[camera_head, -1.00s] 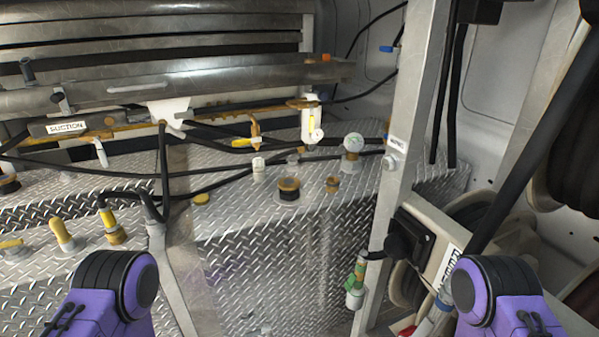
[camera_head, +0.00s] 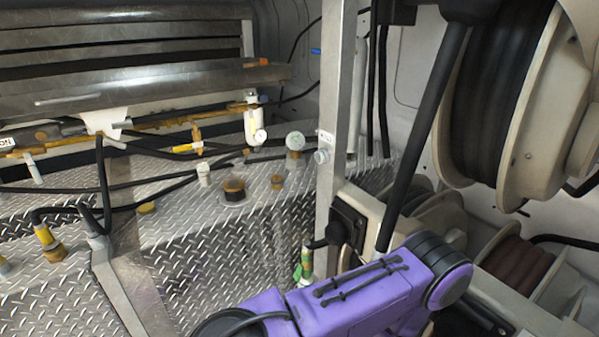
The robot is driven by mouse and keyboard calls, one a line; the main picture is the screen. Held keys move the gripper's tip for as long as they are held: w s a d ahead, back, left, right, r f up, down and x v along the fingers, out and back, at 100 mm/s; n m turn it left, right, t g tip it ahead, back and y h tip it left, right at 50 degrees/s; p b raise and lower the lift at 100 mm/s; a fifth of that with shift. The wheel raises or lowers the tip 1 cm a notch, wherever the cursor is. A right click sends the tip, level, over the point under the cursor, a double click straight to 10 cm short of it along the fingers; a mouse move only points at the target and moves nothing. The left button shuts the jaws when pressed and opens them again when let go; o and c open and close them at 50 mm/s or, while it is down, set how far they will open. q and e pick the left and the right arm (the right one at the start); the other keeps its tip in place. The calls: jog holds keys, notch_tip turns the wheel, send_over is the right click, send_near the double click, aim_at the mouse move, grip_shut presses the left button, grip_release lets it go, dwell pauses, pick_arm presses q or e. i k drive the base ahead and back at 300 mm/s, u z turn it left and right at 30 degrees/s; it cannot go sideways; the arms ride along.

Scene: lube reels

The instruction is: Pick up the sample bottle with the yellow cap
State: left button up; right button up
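I cannot make out a sample bottle with a yellow cap in the head view. One of my purple arms crosses the bottom middle and right and hides what lies behind it. Neither of my grippers shows, so I cannot see whether they are open or shut.
A metal post (camera_head: 335,100) stands mid-view. A large hose reel (camera_head: 530,110) is at upper right. A green-and-white fitting (camera_head: 303,268) hangs beside the post.

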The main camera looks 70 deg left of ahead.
aim_at(203, 170)
jog(key=z, duration=0.55)
jog(key=k, duration=1.45)
jog(key=u, duration=0.5)
